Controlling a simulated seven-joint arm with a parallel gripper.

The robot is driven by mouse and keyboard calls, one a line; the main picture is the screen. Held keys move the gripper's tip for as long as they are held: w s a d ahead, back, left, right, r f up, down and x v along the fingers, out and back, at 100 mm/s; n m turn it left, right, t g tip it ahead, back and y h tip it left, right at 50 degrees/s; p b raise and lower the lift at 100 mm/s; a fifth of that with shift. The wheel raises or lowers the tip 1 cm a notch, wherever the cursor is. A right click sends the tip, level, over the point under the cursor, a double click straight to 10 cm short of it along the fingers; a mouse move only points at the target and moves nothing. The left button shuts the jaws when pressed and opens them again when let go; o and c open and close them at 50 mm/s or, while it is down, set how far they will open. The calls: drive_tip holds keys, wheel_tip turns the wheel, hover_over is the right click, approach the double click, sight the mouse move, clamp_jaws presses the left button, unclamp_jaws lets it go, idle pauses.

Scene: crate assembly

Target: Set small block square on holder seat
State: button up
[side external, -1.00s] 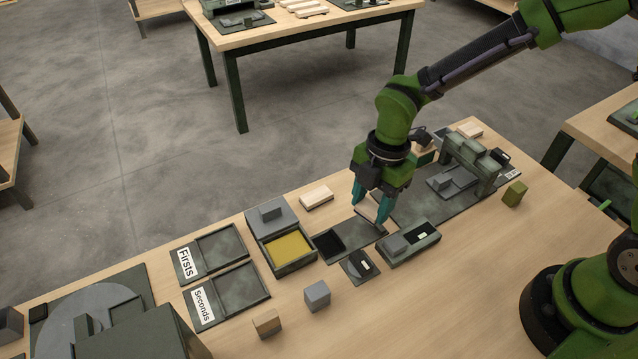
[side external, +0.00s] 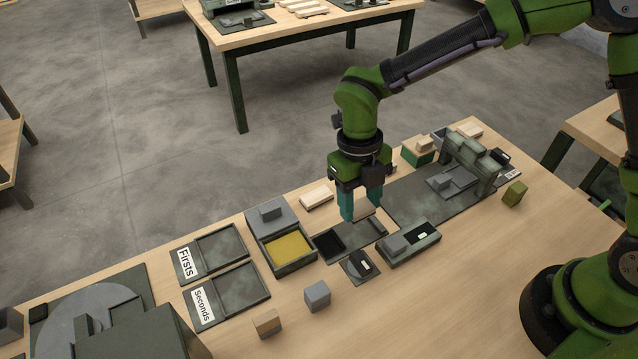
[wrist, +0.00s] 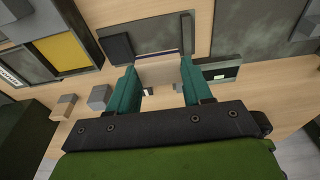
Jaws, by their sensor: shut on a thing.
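My gripper (side external: 361,212) is shut on a small pale wooden block (wrist: 160,71), with one teal finger on each side of it. In the side view the block is partly hidden by the fingers. The gripper points down over the right part of a dark plate (side external: 362,238), low above it; I cannot tell whether the block touches the plate. A black square (side external: 331,242) lies at the plate's left end. In the wrist view the black square (wrist: 119,48) is left of the block. I cannot tell for sure which part is the holder seat.
A tray with a yellow pad (side external: 290,248) stands to the left. A grey box-like fixture (side external: 410,246) stands close on the right, with a small dark plate (side external: 360,267) in front. A grey cube (side external: 317,296) and wooden block (side external: 267,323) stand nearer. A green arch fixture (side external: 476,158) is farther right.

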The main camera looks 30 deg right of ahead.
sight(356, 231)
drive_tip(key=shift+f, duration=2.65)
drive_tip(key=shift+f, duration=0.1)
drive_tip(key=o, duration=1.1)
drive_tip(key=shift+d+r, duration=0.15)
drive_tip(key=shift+r, duration=3.4)
